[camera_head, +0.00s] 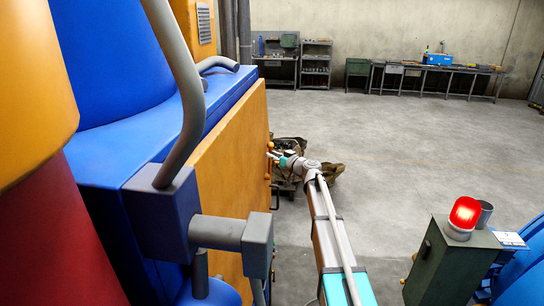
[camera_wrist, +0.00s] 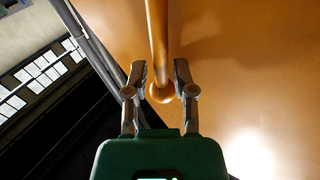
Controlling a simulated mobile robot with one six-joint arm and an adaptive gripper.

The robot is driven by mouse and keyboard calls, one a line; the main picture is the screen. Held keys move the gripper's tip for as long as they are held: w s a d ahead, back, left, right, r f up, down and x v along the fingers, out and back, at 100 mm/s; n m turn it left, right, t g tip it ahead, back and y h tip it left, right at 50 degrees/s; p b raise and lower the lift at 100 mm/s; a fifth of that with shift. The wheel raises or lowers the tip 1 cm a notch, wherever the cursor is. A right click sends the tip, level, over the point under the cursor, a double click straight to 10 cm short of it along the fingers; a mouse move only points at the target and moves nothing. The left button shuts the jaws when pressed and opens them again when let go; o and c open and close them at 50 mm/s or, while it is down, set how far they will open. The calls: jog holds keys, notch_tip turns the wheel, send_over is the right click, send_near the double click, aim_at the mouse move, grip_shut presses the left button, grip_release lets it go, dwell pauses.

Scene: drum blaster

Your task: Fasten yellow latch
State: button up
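The yellow latch (camera_wrist: 157,45) is a yellow-orange rod with a ball end (camera_wrist: 162,92), against the orange panel (camera_wrist: 235,60) in the wrist view. My gripper (camera_wrist: 160,77) is open, with one finger on each side of the rod and ball end. Narrow gaps show beside the rod; I cannot tell whether a finger touches the ball. In the head view my gripper (camera_head: 275,156) is at the far edge of the orange panel (camera_head: 232,145), where small orange knobs show. The latch's far end is out of the wrist view.
A large blue machine (camera_head: 130,140) with grey pipes stands at left. A green post with a red lamp (camera_head: 465,214) stands at right front. Dark clutter (camera_head: 325,172) lies on the floor behind my gripper. Open concrete floor (camera_head: 420,150) lies beyond, with workbenches along the wall.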

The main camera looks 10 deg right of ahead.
jog(key=shift+w+a, duration=0.15)
jog(key=shift+c, duration=0.2)
grip_shut()
jog(key=shift+w, duration=0.1)
